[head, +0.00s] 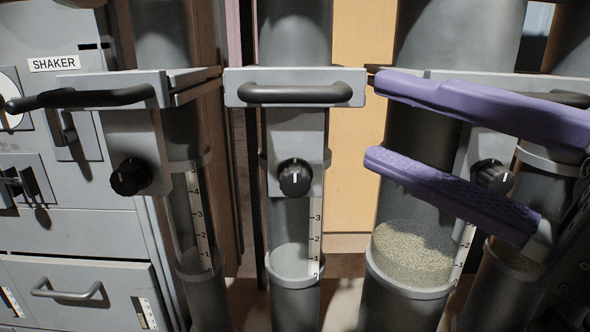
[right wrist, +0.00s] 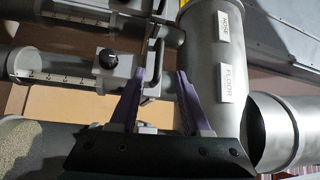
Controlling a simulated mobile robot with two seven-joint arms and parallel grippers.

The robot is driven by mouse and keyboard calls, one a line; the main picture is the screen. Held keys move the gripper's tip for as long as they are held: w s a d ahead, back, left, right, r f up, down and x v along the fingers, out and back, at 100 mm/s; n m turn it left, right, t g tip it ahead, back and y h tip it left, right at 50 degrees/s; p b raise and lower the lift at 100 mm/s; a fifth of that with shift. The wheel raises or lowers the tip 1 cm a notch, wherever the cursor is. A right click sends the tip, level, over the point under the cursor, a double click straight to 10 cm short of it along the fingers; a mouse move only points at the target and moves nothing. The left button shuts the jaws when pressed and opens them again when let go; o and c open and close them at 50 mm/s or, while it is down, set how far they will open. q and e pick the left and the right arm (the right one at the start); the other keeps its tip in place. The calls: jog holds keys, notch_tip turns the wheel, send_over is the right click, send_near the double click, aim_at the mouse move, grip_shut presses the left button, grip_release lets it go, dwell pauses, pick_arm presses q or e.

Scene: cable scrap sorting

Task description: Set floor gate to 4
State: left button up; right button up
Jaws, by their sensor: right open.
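My right gripper (head: 370,118) comes in from the right with open purple fingers, one above the other, in front of the large right pipe. Its tips are just right of the middle gate's dark handle (head: 295,94). In the right wrist view that handle (right wrist: 152,72) shows between and beyond the fingers (right wrist: 158,85); I see no grip. The middle gate has a black knob (head: 295,177) and a scale (head: 315,235) below. A FLOOR label (right wrist: 235,78) is on a pipe in the right wrist view; which gate it names I cannot tell. My left gripper is not in view.
The left gate's handle (head: 98,96) and knob (head: 130,177) are beside the grey SHAKER cabinet (head: 90,225). The right pipe's clear section holds pale grains (head: 412,252); its knob (head: 492,176) is beside my lower finger. A NOSE label (right wrist: 230,25) is near FLOOR.

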aim_at(303, 99)
jog(key=p+x, duration=0.2)
jog(key=x, duration=0.6)
jog(key=shift+w+a+r+p, duration=0.1)
jog(key=shift+w+a+p, duration=0.05)
jog(key=shift+w+p, duration=0.15)
jog(key=shift+w+a, duration=0.45)
grip_shut()
dwell(0.7)
